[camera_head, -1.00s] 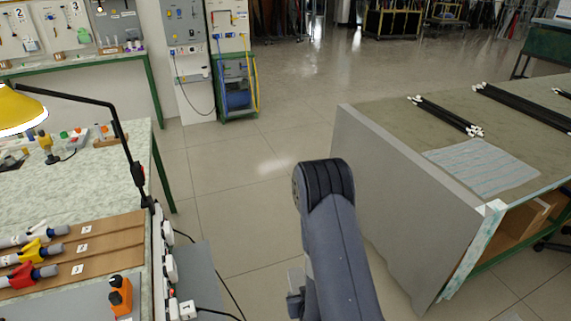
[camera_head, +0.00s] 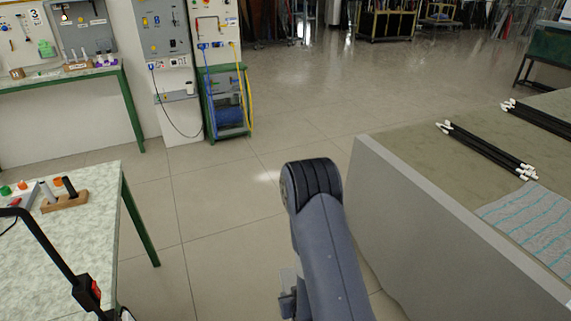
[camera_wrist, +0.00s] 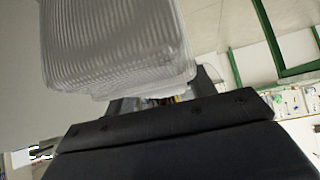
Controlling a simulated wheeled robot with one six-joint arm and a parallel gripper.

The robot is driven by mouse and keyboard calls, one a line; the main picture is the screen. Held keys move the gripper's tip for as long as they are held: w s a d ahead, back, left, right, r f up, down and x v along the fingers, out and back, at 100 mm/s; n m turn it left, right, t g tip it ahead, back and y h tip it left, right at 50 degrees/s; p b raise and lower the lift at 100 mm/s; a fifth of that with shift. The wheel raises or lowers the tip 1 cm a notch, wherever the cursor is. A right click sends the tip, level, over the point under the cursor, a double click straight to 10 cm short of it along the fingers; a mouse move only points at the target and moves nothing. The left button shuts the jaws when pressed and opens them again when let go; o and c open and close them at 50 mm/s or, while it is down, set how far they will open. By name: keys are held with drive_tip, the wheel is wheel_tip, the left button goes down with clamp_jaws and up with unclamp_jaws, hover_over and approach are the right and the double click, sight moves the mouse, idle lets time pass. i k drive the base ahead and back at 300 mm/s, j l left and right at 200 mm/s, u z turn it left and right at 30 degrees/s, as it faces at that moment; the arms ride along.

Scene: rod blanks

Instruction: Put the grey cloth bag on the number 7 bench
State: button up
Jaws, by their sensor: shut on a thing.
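In the wrist view, a pale grey, finely ribbed, boxy thing (camera_wrist: 115,45) fills the upper left, and it looks like the grey cloth bag. My gripper (camera_wrist: 150,102) is shut on it, and the bag hides most of the fingers. In the head view, my arm hides most of the gripper, and the bag cannot be made out clearly. No number 7 shows on any bench, so I cannot tell which one is the number 7 bench.
A bench (camera_head: 440,185) on the right has a grey side panel, black rods with white ends (camera_head: 485,150) and a striped cloth (camera_head: 535,222). A pale-topped bench (camera_head: 85,220) stands at the left, with a wooden block (camera_head: 65,201). Clear floor (camera_head: 230,205) lies between them.

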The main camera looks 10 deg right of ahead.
sight(463, 177)
drive_tip(key=i, duration=1.45)
drive_tip(key=i+j+z, duration=0.1)
drive_tip(key=i+z, duration=0.2)
drive_tip(key=i, duration=0.2)
drive_tip(key=i+j+z, duration=0.25)
drive_tip(key=i, duration=0.3)
drive_tip(key=z, duration=1.6)
